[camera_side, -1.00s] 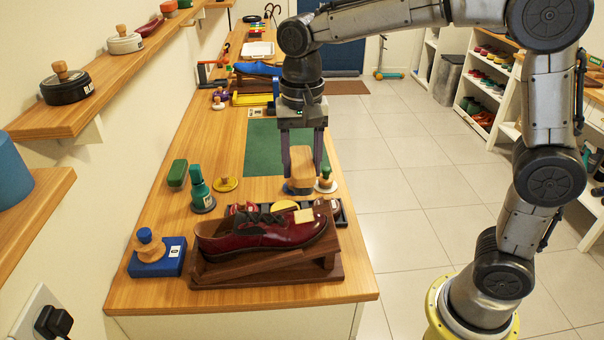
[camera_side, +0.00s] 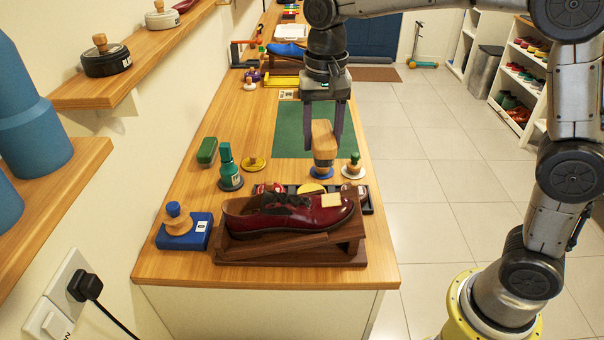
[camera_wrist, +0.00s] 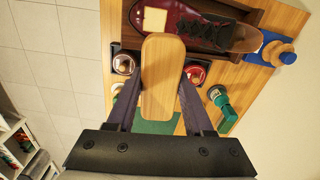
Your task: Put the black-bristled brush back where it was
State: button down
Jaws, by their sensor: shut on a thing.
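My gripper (camera_side: 324,132) is shut on a brush with a pale wooden back (camera_side: 322,135). A dark grey band shows under the wood; the bristle colour is hard to make out. In the side view the brush hangs over or at a round blue disc (camera_side: 322,173) on the bench; I cannot tell whether they touch. In the wrist view the brush back (camera_wrist: 162,80) lies between my two fingers (camera_wrist: 160,105) and hides what is under it. A dark red shoe (camera_side: 290,213) with a yellow patch sits on a dark wooden stand (camera_side: 300,252) nearer the camera.
A dark tray (camera_side: 367,200) with round tins lies behind the shoe. A green-knobbed round tool (camera_side: 354,165) stands close right of the brush. The green mat (camera_side: 290,130) has bare room.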

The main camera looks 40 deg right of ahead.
jog(key=w+d+f+m, duration=0.1)
jog(key=w+d+f, duration=0.6)
jog(key=d, duration=0.1)
send_over(286, 169)
jog(key=s, duration=0.1)
notch_tip(286, 169, down, 8)
jog(key=shift+s+f, duration=0.15)
jog(key=shift+w+f, duration=0.75)
jog(key=shift+f, duration=0.1)
jog(key=shift+s+f, duration=0.1)
jog(key=shift+f, duration=1.3)
jog(key=shift+f, duration=0.15)
jog(key=shift+c, duration=1.4)
grip_release()
